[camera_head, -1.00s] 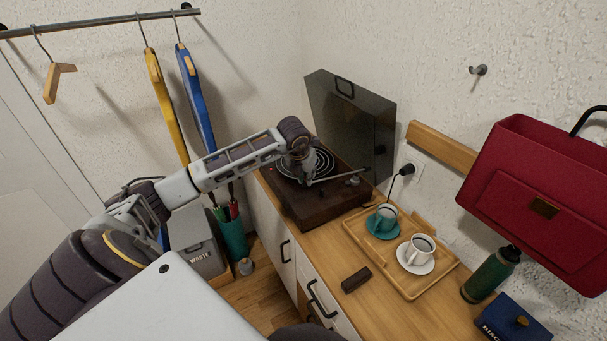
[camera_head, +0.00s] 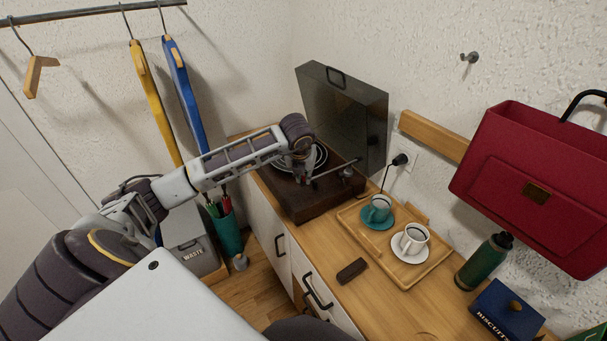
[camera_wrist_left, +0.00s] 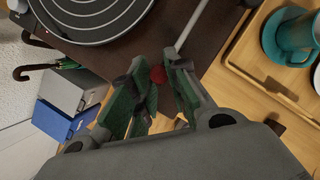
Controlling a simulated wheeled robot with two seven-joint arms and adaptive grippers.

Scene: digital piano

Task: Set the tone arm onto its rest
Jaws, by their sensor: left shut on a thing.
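The tone arm (camera_head: 332,170) is a thin grey rod on the brown record player (camera_head: 312,208). Its pivot (camera_head: 347,172) stands at the player's right side. My left gripper (camera_head: 304,179) is over the player, at the tone arm's free end, and shut on it. In the left wrist view the rod (camera_wrist_left: 190,27) runs down to the fingertips (camera_wrist_left: 160,76), where a small red part shows between them. The dark platter (camera_wrist_left: 95,18) lies to the left of the fingers. The rest cannot be made out. My right gripper is not in view.
The player's dark lid (camera_head: 345,112) stands open behind it. A wooden tray (camera_head: 372,247) with a teal cup (camera_head: 377,208) and a white cup (camera_head: 413,238) is close on the right. A dark brown block (camera_head: 351,271) lies in front on the cabinet top.

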